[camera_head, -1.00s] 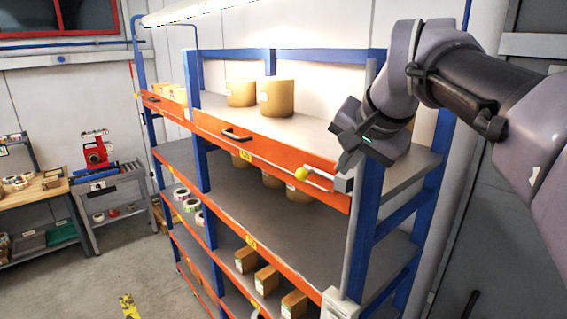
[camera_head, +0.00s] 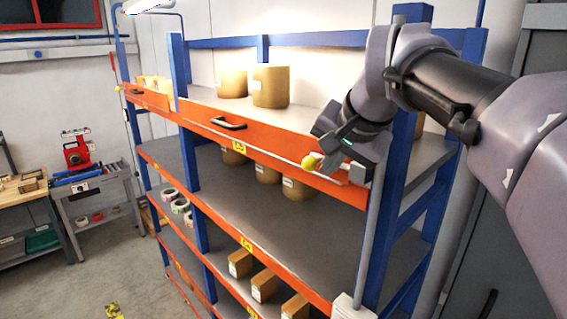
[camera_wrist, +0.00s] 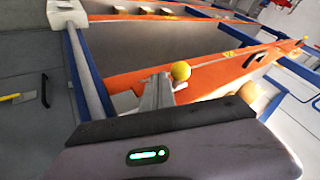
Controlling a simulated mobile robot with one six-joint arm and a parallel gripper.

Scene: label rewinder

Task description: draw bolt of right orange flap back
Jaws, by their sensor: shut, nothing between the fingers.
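The right orange flap (camera_head: 265,143) runs along the front of the shelf's upper level, with a black handle (camera_head: 228,123). Its bolt is a thin pale rod with a yellow ball knob (camera_head: 308,163), near the flap's right end by a grey bracket (camera_head: 360,172). My gripper (camera_head: 326,161) is shut and empty, just right of the knob. In the wrist view the yellow knob (camera_wrist: 180,71) shows just beyond my grey fingertips (camera_wrist: 158,86). I cannot tell whether they touch it. My wrist partly hides the flap's right end.
A blue upright (camera_head: 398,150) stands close to the right of my gripper. Brown rolls (camera_head: 270,87) stand on the shelf behind the flap. A left orange flap (camera_head: 150,97) with its own yellow knob lies farther left. Open floor is at lower left.

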